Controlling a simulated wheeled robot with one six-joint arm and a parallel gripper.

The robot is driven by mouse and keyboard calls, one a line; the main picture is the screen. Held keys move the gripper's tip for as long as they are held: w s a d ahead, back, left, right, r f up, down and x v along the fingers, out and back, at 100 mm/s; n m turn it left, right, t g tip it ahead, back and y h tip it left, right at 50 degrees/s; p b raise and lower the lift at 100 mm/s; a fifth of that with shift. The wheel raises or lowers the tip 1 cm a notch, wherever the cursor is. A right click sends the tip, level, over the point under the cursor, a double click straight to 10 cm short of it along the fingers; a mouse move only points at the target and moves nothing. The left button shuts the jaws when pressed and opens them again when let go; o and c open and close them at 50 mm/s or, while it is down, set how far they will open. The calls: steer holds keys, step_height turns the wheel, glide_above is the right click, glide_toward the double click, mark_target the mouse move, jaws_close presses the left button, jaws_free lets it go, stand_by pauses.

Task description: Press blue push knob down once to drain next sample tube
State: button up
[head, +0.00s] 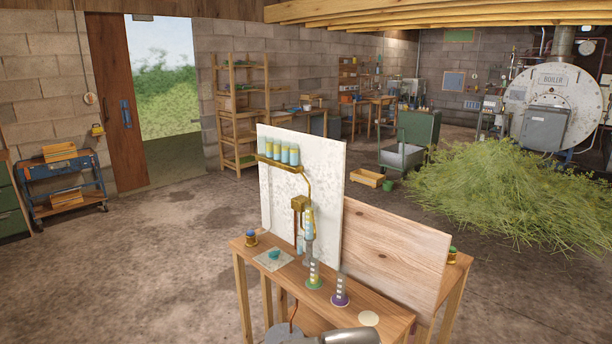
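A small blue-teal dome that looks like the push knob (274,254) sits on a pale square plate (264,263) at the left of the wooden bench (285,284). Behind it stands a white speckled panel (326,190). Several sample tubes (280,152) with yellow and pale blue contents stand in a row on a brass rack high on the panel. A brass block with a pipe (299,203) hangs below them, with a clear upright tube (309,222) beside it. Grey parts of my arm show at the bottom edge; my gripper's fingers are out of view.
A green-based cylinder (314,274) and a purple-based cylinder (340,291) stand right of the plate. A blue-topped jar (250,238) stands at the bench's left corner. A wooden board (395,263) rises along the back right. Floor to the left is clear.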

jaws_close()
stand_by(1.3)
